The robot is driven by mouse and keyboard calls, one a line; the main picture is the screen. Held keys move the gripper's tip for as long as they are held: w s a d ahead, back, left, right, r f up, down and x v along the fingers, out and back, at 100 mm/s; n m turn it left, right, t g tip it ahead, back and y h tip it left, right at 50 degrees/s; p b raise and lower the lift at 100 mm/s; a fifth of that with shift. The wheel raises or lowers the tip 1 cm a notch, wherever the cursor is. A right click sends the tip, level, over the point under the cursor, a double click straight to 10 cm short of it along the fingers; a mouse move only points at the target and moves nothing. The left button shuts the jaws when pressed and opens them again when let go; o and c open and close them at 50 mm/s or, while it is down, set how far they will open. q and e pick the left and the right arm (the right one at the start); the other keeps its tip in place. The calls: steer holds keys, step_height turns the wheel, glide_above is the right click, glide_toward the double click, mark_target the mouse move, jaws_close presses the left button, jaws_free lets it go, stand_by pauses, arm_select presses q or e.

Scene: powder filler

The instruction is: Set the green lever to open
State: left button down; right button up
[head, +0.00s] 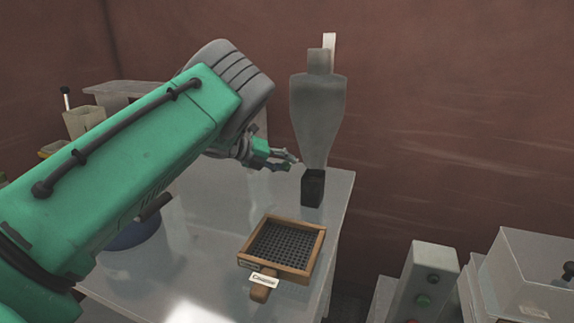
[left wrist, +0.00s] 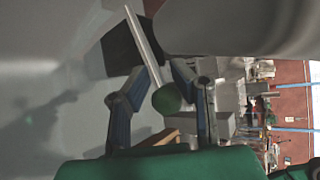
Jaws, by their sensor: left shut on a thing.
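The green lever shows in the left wrist view as a pale rod ending in a round green knob (left wrist: 167,99). My left gripper (left wrist: 166,72) has its two blue fingers on either side of the rod and is shut on the lever, with the knob on the palm side. In the head view the left gripper (head: 292,160) is beside the grey powder filler (head: 318,108), just above its dark lower block (head: 313,188). The lever itself cannot be made out in the head view. My right gripper is not in view.
A wooden-framed sieve (head: 318,252) with a handle and label lies on the grey table (head: 205,225). A grey control box with buttons (head: 432,268) and a clear box (head: 520,275) stand at lower right. A blue round thing (head: 132,237) is partly hidden by my left arm.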

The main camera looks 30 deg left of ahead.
arm_select(q)
steer(key=shift+w+r, duration=0.25)
steer(key=shift+r, duration=0.25)
steer(key=c, duration=1.3)
jaws_free()
steer(key=shift+s+d, duration=0.1)
steer(key=shift+s, duration=0.15)
steer(key=shift+f, duration=0.1)
steer(key=v, duration=1.1)
steer(key=shift+s+a, duration=0.25)
steer(key=shift+s, duration=0.05)
